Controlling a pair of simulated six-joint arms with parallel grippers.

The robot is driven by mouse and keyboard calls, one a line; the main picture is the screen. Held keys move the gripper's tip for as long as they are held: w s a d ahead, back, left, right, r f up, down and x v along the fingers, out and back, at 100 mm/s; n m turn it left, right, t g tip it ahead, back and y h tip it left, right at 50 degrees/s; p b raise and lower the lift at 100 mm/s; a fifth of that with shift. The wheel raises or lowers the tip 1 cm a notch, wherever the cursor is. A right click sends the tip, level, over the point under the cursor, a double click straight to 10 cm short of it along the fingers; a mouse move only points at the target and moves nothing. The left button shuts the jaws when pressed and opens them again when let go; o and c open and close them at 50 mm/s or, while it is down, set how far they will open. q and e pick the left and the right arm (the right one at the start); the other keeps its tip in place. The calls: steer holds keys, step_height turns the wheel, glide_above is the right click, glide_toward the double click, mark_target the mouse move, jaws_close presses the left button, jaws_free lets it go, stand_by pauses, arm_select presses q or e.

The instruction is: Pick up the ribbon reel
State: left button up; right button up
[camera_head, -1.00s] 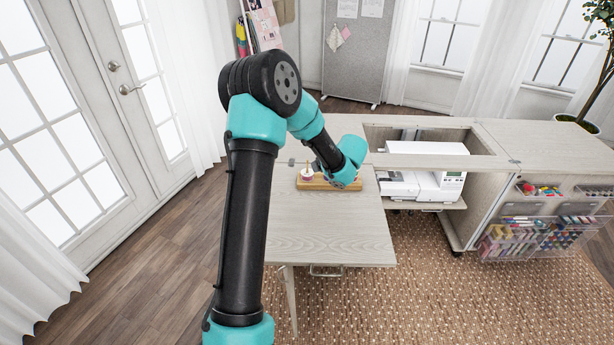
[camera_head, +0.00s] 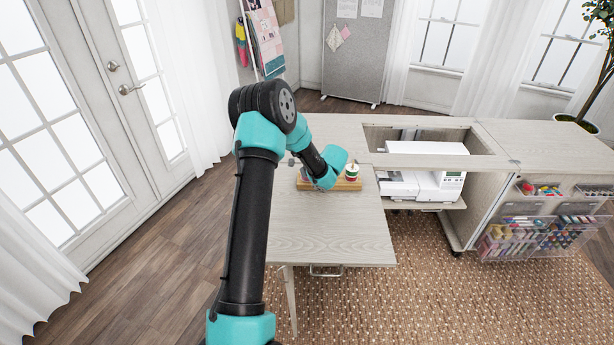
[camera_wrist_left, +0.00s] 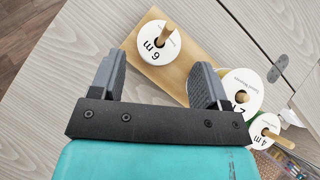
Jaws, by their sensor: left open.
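A wooden stand (camera_wrist_left: 190,62) with upright pegs holds ribbon reels. In the left wrist view, a white-topped reel marked "6 m" (camera_wrist_left: 158,47) sits on one peg, in line with the gap between the fingertips. A second reel (camera_wrist_left: 238,92) is partly hidden behind the right finger. A third reel marked "4 m" (camera_wrist_left: 263,131) stands at the lower right. My left gripper (camera_wrist_left: 158,62) is open and empty above the stand. In the head view, the stand (camera_head: 345,185) shows one red, white and green reel (camera_head: 352,173); my wrist hides the others. My right gripper is not in view.
The stand rests on a pale wood table leaf (camera_head: 330,225), mostly clear in front. To the right is a cabinet opening with a white sewing machine (camera_head: 425,182). Clear bins of supplies (camera_head: 530,235) hang on the cabinet's right side.

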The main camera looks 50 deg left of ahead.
arm_select(q)
steer(key=x, duration=0.5)
steer(key=shift+a+f, duration=0.25)
steer(key=shift+f, duration=0.05)
steer(key=shift+w, duration=0.1)
steer(key=c, duration=0.7)
steer(key=shift+r, duration=0.15)
step_height(320, 180, up, 18)
steer(key=shift+f, duration=0.1)
stand_by(0.5)
stand_by(0.4)
